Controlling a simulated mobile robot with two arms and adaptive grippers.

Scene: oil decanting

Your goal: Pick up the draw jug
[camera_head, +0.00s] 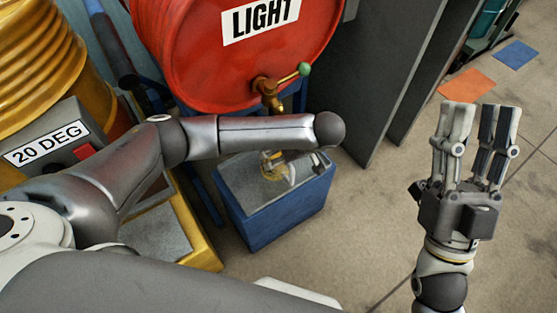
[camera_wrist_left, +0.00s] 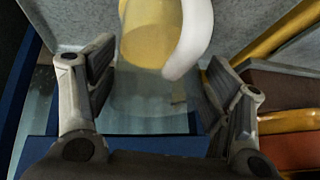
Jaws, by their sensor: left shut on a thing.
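The draw jug (camera_head: 272,166) is a clear vessel with yellow oil, standing on the grey top of the blue stand under the brass tap (camera_head: 268,92). In the left wrist view the jug (camera_wrist_left: 150,95) shows close up, with yellow liquid and a white curved handle. My left gripper (camera_wrist_left: 160,65) has a finger on either side of the jug's clear body and is shut on it. In the head view my left forearm crosses above the jug and hides part of it. My right gripper (camera_head: 476,112) is open and empty, fingers up, at the right.
A red drum (camera_head: 230,70) marked LIGHT carries the tap above the blue stand (camera_head: 277,215). A yellow drum with a 20 DEG sign (camera_head: 45,143) stands at the left. Dark panels (camera_head: 365,70) rise behind.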

